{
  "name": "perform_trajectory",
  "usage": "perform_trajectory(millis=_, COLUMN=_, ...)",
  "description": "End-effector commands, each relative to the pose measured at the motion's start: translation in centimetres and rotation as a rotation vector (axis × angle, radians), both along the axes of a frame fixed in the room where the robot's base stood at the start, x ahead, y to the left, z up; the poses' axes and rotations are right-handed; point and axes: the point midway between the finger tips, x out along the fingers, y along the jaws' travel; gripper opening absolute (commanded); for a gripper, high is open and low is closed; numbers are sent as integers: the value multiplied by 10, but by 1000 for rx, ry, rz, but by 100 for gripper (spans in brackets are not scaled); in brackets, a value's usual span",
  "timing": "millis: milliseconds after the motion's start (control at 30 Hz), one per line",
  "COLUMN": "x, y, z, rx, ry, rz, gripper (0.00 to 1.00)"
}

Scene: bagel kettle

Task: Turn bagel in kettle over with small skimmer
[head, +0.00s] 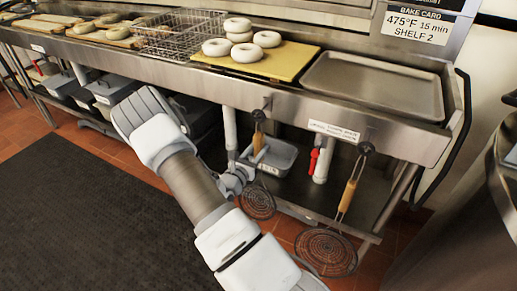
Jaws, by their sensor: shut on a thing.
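Two skimmers hang from the front rail of the steel counter. The small skimmer (258,202) is the left one, with a short wooden handle and a round wire head. My gripper (246,174) is beside its shaft, just below the handle, and is shut on it; my own arm partly hides the fingers. The larger skimmer (326,252) hangs to the right, apart from my gripper. A big rounded steel body (462,225) at the right edge may be the kettle. Its inside and any bagel in it are out of view.
Pale bagels (247,53) sit on a yellow board (292,62) on the counter. An empty steel tray (375,86) is to their right, a wire basket (180,38) to their left. A grey bin (275,158) and red-handled valve (313,161) are below. A dark mat (80,220) covers open floor.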

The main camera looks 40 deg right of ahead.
Motion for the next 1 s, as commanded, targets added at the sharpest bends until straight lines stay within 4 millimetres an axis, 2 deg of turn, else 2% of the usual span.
perform_trajectory(millis=567, x=0, y=0, z=1, rx=-1, ry=-2, rz=0, gripper=0)
perform_trajectory(millis=1000, x=0, y=0, z=12, rx=-2, ry=-1, rz=0, gripper=0)
